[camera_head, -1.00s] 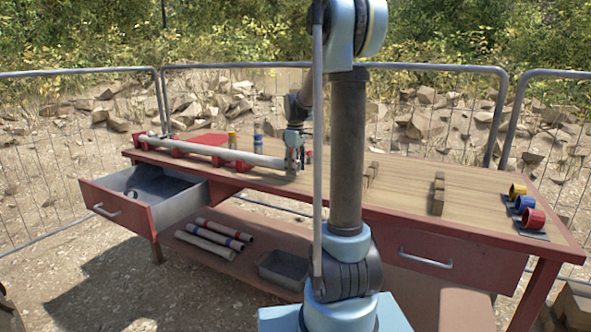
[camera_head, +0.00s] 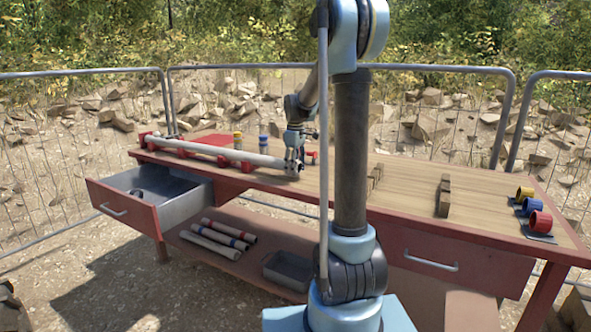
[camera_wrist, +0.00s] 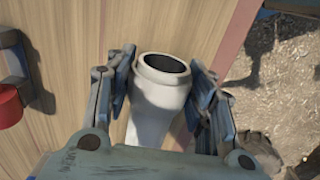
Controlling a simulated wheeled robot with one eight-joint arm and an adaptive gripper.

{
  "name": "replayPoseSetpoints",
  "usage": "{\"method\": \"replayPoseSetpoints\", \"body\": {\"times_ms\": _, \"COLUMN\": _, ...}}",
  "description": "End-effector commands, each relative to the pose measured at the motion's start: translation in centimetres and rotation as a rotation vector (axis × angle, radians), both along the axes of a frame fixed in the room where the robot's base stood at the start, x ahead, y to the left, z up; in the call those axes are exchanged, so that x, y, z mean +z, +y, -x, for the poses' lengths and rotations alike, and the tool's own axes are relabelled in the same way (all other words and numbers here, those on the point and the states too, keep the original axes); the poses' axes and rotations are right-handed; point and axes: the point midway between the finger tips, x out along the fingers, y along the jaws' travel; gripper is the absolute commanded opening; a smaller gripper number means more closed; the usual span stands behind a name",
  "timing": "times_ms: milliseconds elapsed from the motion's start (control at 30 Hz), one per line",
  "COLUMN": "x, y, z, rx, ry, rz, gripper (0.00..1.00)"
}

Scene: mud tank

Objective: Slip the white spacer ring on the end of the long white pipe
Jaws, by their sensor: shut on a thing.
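The long white pipe (camera_head: 225,155) lies in red supports along the left part of the bench. My gripper (camera_head: 293,167) is at its right end, low over the bench top. In the wrist view my gripper (camera_wrist: 163,72) has a finger on each side of a white, hollow collar, which I take to be the white spacer ring (camera_wrist: 149,73). The gripper is shut on it. The ring's dark opening faces up in that view, and a white body runs on below it in line. How far the ring sits over the pipe end cannot be told.
An open drawer (camera_head: 125,212) juts out at the left. Yellow and blue banded cylinders (camera_head: 263,144) stand behind the pipe. Wooden blocks (camera_head: 443,196) and coloured rings (camera_head: 540,222) sit to the right. Bare bench top (camera_head: 405,185) lies between the blocks.

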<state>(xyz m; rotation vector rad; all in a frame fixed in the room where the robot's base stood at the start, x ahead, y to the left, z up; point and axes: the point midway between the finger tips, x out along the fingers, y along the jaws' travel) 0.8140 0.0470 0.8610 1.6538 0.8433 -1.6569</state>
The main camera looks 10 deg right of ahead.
Motion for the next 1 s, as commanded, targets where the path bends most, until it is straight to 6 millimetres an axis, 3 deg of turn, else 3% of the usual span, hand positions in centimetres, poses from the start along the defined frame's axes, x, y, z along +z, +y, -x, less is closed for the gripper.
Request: {"method": "replayPoseSetpoints", "body": {"times_ms": 1000, "x": 0.0, "y": 2.0, "z": -1.4, "rx": 0.001, "ry": 0.0, "rz": 0.0, "gripper": 0.34}}
